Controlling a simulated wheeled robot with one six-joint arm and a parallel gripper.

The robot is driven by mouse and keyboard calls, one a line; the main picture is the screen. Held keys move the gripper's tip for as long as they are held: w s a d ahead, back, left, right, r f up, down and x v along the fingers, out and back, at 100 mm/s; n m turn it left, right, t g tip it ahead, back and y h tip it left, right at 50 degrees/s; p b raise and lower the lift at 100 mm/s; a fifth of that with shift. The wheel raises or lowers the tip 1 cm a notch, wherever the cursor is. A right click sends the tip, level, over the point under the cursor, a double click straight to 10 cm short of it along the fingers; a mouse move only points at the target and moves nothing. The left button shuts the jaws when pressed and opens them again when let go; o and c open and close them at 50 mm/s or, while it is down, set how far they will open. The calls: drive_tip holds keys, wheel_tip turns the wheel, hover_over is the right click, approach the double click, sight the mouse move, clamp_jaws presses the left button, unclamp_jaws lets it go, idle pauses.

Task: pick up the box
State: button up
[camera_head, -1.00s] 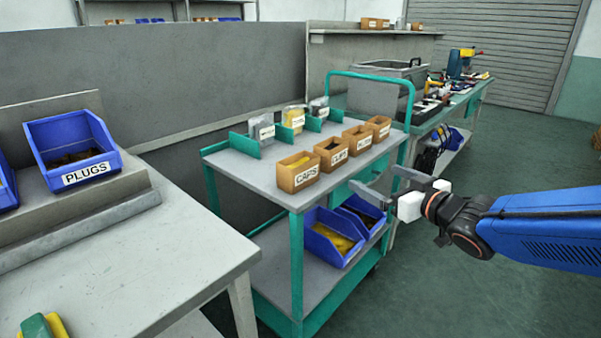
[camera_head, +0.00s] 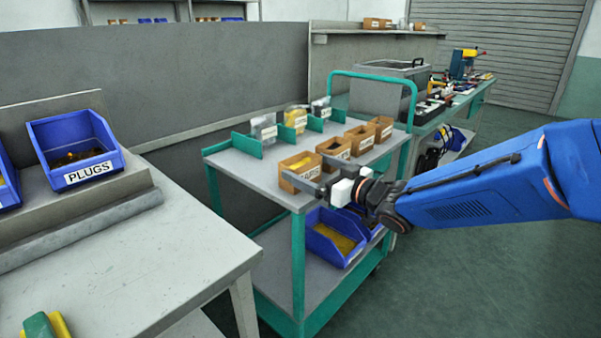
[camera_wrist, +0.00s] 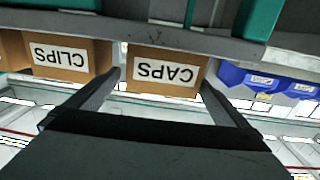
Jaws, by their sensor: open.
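The orange-brown box labelled CAPS (camera_head: 296,163) stands at the near front edge of the cart's top shelf, with yellow contents. Its label is partly hidden by my gripper (camera_head: 311,174). In the wrist view the CAPS box (camera_wrist: 165,62) appears upside down, between the two finger lines. My gripper (camera_wrist: 161,83) is open, with one finger towards each side of the box. I cannot tell whether the fingers touch it. The box labelled CLIPS (camera_wrist: 68,54) is beside it, just outside one finger.
The cart (camera_head: 237,165) has a green frame. More brown boxes (camera_head: 358,139) stand in the same row, and bagged parts (camera_head: 295,119) between green dividers behind. Blue bins (camera_head: 333,238) are on the lower shelf. A grey bench (camera_head: 150,270) is at left; open floor is at right.

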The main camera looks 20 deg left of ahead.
sight(290, 159)
drive_tip(key=shift+r+x, duration=0.2)
drive_tip(key=shift+x, duration=3.4)
drive_tip(key=shift+s, duration=0.2)
drive_tip(key=shift+c, duration=0.3)
drive_tip(key=c, duration=0.9)
